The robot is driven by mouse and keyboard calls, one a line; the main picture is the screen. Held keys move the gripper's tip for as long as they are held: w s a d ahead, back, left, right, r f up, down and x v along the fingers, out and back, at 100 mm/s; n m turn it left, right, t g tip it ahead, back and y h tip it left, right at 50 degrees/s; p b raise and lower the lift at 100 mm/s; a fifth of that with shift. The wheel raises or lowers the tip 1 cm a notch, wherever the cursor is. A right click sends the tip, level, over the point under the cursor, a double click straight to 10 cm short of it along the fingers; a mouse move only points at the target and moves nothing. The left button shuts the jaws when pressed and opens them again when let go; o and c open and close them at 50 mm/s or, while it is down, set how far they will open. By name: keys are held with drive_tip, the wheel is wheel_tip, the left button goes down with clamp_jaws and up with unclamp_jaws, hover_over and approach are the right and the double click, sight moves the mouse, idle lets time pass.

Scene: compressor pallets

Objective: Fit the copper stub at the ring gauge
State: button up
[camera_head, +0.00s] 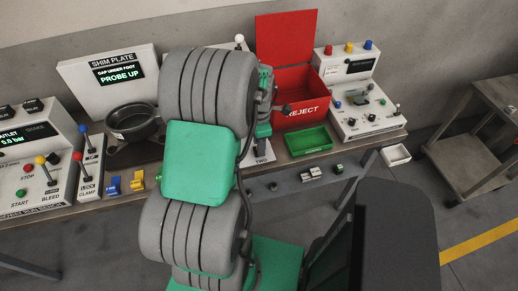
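My grey and green arm fills the middle of the head view and covers part of the bench. At its far end a green and dark end part, which looks like my gripper (265,118), shows beside the upper grey link, in front of the red reject box. Its fingers are not clear, so I cannot tell whether it is open or shut or holds anything. I cannot make out a copper stub. I cannot identify the ring gauge for sure; a white console (362,112) with small fittings on its top stands at the right end of the bench.
The red reject box (303,108) has its lid up. A green tray (309,141) lies in front of it. A shim plate panel (118,80), a dark bowl (133,122) and a lever console (35,165) stand left. A side table (470,125) is at right.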

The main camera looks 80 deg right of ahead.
clamp_jaws()
drive_tip(key=shift+r, duration=0.1)
idle(1.2)
drive_tip(key=shift+r+p, duration=2.1)
drive_tip(key=shift+r, duration=0.8)
